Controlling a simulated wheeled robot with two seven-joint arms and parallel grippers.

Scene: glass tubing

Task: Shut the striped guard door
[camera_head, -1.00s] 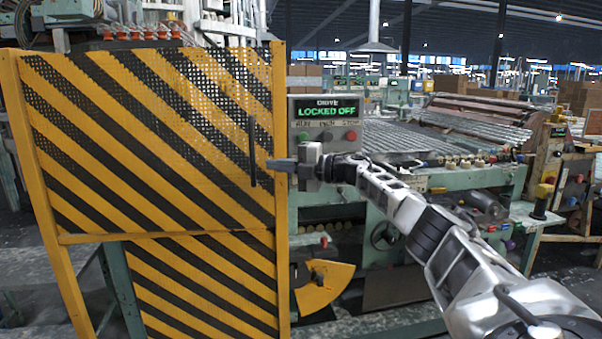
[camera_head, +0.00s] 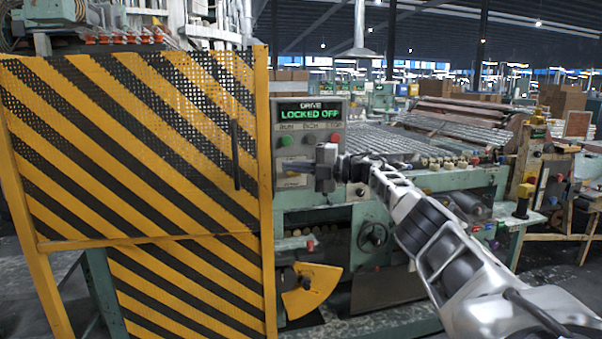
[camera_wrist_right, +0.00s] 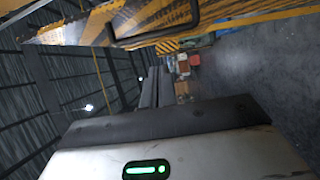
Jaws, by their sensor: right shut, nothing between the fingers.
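The striped guard door (camera_head: 130,130) fills the left of the head view, yellow with black diagonal stripes and mesh in its upper part. Its right edge lies along the yellow post (camera_head: 265,200), with no clear gap visible. Its black upright handle (camera_head: 236,155) is near that edge. In the wrist view the door (camera_wrist_right: 220,22) and handle (camera_wrist_right: 150,40) show along the top. My right gripper (camera_head: 288,167) is shut and empty, to the right of the handle and apart from it. Its fingers also show in the wrist view (camera_wrist_right: 158,75). My left gripper is out of view.
A green machine bench (camera_head: 450,180) with a roller bed spreads behind my right arm. A yellow quarter-round plate (camera_head: 312,290) juts out low beside the post.

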